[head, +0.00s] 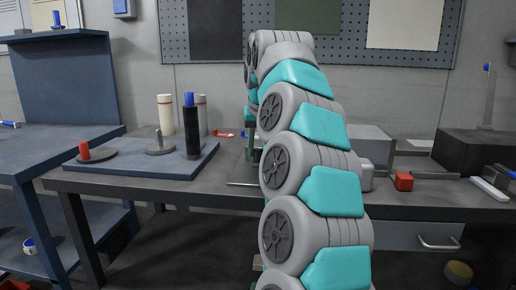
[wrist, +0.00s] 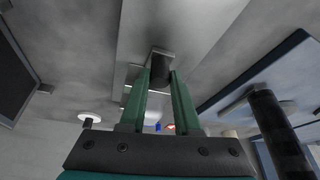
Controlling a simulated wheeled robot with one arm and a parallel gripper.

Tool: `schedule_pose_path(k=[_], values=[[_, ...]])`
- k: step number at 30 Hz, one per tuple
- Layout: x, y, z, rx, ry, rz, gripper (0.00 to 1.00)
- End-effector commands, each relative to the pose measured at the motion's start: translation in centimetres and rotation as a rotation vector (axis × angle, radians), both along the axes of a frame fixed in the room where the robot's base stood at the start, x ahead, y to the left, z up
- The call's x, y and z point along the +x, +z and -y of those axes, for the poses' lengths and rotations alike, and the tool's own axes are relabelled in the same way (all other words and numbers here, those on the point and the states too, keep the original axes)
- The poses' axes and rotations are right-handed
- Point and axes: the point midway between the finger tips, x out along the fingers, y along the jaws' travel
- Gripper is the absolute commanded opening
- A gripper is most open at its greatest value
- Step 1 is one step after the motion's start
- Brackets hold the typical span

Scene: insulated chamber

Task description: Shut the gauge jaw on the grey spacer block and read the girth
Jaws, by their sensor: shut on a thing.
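My gripper (wrist: 161,78) has its green fingers closed around a short dark grey stub (wrist: 161,66) in the wrist view. The stub meets a small square plate on a long pale grey surface. I cannot tell whether this stub is the handle of the gauge jaw. In the head view my arm hides most of the gripper and what it holds; a green finger (head: 250,140) shows at the arm's left edge. A light grey block (head: 371,143), which may be the spacer block, stands just right of my arm. The gauge's jaw and reading cannot be made out.
A red block (head: 404,182) and a dark box (head: 471,151) stand to the right. My arm fills the middle.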

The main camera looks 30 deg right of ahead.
Motion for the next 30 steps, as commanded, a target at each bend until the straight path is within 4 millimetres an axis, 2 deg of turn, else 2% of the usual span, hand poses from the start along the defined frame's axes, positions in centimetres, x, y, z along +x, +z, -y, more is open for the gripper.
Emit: schedule_pose_path(k=[5,13,21,22,30], values=[[-0.5,-0.2,-0.4,0.0,0.001,0.001,0.0],[-2.7,0.0,-1.9,-0.001,0.001,0.004,0.0],[-2.9,0.1,-2.0,0.001,0.001,-0.001,0.0],[-2.9,0.1,-2.0,0.001,0.001,-0.001,0.34],[-2.8,0.0,-1.9,0.0,0.001,-0.001,0.61]])
